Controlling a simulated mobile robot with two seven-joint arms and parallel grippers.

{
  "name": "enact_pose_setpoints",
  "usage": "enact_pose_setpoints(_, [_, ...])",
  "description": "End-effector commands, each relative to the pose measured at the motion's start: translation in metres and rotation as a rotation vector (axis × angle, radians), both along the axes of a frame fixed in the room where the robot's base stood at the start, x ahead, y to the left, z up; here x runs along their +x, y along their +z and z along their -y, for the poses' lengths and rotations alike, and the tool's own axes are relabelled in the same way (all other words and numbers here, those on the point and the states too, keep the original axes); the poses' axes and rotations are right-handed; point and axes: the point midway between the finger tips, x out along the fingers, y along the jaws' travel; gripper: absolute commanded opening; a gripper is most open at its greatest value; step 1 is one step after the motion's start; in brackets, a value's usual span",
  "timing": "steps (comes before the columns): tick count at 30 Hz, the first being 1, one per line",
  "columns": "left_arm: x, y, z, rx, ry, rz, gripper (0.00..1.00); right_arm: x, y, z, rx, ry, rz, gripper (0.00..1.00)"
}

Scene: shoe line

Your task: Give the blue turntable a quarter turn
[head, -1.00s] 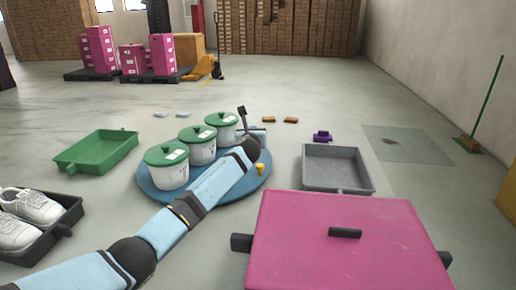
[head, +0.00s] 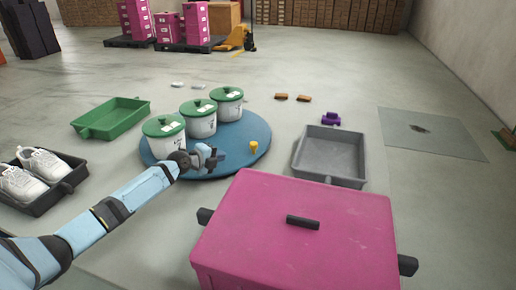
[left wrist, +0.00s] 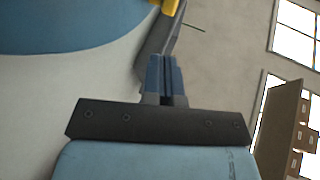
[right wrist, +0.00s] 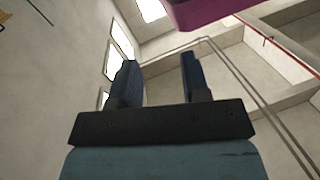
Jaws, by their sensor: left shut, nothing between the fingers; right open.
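The blue turntable (head: 235,137) lies on the floor left of centre in the head view. Three white pots with green lids (head: 164,132) (head: 197,114) (head: 227,101) stand in a row on its left and far side. A yellow peg (head: 253,147) stands near its right edge. My left gripper (head: 217,156) is shut and empty, in front of the turntable's near part; its height above it is unclear. The left wrist view shows the shut fingers (left wrist: 165,75), with the turntable (left wrist: 70,22) at upper left. My right gripper (right wrist: 157,78) is open and empty, seen only in the right wrist view.
A pink lidded box (head: 310,240) stands close in front at right. A grey tray (head: 329,178) lies behind it, a green tray (head: 112,117) at left, and a black tray (head: 42,205) with white shoes (head: 33,180) at far left. A purple object (head: 330,119) lies beyond the grey tray.

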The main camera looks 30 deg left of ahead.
Motion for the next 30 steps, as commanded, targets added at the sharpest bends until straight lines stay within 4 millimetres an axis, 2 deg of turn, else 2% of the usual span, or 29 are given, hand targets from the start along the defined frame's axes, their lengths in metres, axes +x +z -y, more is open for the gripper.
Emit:
enact_pose_setpoints(7, [0.032,-0.013,0.007,-0.008,0.003,0.002,0.0,-0.001,0.003,-0.004,0.035,0.004,0.031,0.43])
enact_pose_setpoints(15, [0.086,-0.033,0.02,-0.007,0.001,0.001,0.0,-0.002,0.034,-0.011,0.103,0.037,0.161,0.43])
enact_pose_setpoints(18, [0.103,-0.034,0.024,-0.005,0.0,0.002,0.0,-0.003,0.044,-0.013,0.121,0.05,0.197,0.43])
enact_pose_setpoints(24, [0.124,-0.035,0.028,-0.003,0.001,0.0,0.0,-0.004,0.04,-0.016,0.119,0.057,0.175,0.43])
enact_pose_setpoints(30, [0.13,-0.035,0.03,-0.001,-0.001,0.0,0.0,-0.002,0.034,-0.015,0.11,0.055,0.159,0.43])
